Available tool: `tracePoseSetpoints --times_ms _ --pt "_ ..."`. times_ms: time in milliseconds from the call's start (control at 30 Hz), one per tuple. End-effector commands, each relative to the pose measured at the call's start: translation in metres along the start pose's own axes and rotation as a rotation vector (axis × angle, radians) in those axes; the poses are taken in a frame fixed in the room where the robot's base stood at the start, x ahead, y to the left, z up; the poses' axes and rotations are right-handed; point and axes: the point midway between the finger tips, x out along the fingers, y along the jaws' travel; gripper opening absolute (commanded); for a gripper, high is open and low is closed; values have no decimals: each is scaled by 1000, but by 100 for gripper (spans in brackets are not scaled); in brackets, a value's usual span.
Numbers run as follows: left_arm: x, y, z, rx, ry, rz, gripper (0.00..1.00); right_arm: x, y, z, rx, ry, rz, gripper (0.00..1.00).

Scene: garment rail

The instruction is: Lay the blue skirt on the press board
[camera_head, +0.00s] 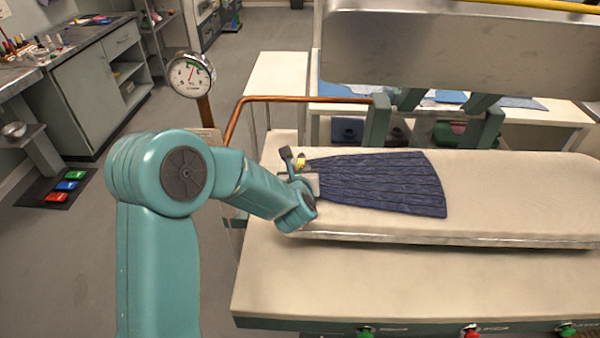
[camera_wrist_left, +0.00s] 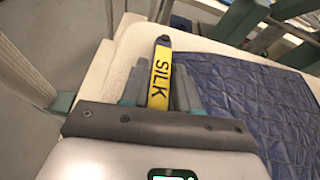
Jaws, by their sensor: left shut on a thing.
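The blue skirt (camera_head: 385,183) lies spread on the cream press board (camera_head: 500,190), with its narrow end to the left and its wide hem to the right. My left gripper (camera_head: 297,160) is at the skirt's narrow end. In the left wrist view, the fingers of my left gripper (camera_wrist_left: 160,92) are closed around a yellow tag marked SILK (camera_wrist_left: 160,75). The skirt (camera_wrist_left: 245,95) lies beside the fingers on the right in that view. How the tag joins the skirt is hidden by the gripper. My right gripper is not in view.
A metal upper press plate (camera_head: 450,45) stands raised behind the board. A copper pipe (camera_head: 290,98) and a round gauge (camera_head: 191,75) are at the back left. A cream lower table (camera_head: 400,285) with coloured buttons runs along the front. The board's right part is clear.

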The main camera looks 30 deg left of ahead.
Motion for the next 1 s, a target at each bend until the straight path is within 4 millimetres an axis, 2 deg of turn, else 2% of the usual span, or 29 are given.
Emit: tracePoseSetpoints --times_ms 433,467,500,533,867,1000 --pt "3 1 -8 -2 -2 -1 0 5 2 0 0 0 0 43" --pt "3 0 -7 -1 -1 -1 36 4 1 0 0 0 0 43" --pt "3 0 -7 -1 -1 -1 49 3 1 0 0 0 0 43" --pt "3 0 -7 -1 -1 -1 55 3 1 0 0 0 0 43" --pt "1 0 -4 -1 0 -1 55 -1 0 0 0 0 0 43" --pt "-16 0 -6 -1 -3 -4 55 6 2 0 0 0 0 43"
